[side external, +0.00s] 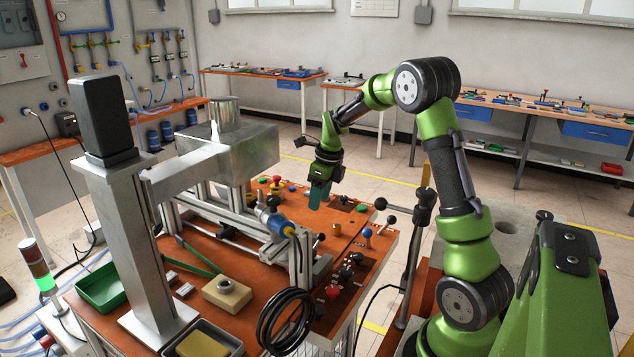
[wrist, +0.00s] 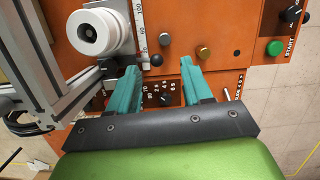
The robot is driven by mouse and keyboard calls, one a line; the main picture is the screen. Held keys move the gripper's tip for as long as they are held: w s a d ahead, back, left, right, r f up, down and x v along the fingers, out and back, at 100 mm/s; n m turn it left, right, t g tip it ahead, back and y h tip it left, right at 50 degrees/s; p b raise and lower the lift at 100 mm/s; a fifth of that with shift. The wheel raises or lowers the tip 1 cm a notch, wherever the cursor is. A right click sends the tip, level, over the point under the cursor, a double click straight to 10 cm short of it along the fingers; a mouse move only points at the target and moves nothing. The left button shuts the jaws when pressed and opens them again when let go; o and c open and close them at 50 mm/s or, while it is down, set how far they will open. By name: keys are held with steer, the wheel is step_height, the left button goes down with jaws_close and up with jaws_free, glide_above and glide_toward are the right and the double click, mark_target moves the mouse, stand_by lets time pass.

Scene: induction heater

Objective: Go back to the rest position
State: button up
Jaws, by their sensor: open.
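My gripper (side external: 318,195) hangs from my green arm above the right back part of the orange work table (side external: 150,262). In the wrist view, the two teal fingers of my gripper (wrist: 158,82) are spread apart with nothing between them. Below them lies the orange panel with a small dial, a black knob (wrist: 156,60) and a brass button (wrist: 203,53). The fingers appear apart from these controls, though the exact height is hard to tell.
A white round part (wrist: 92,36) and metal rails stand close to the left finger. A green start button (wrist: 274,48) is at the right. A metal press column (side external: 135,240), a green tray (side external: 101,288) and coiled black cable (side external: 287,318) occupy the table. Open air lies above my gripper.

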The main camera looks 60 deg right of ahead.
steer(key=s+a+r+n+t, duration=0.2)
steer(key=a+r+n, duration=0.5)
steer(key=a+n, duration=0.25)
steer(key=s+a+r+n+t+y, duration=0.1)
steer(key=s+a+r+n, duration=0.1)
steer(key=s+a+n, duration=0.5)
steer(key=s+a+r+n+t+y, duration=0.1)
steer(key=s+a+r+n, duration=0.1)
steer(key=s+a+n, duration=0.5)
steer(key=a+n, duration=0.3)
steer(key=n, duration=0.4)
steer(key=shift+a+r+t, duration=0.25)
steer(key=shift+t, duration=0.15)
steer(key=shift+n, duration=0.25)
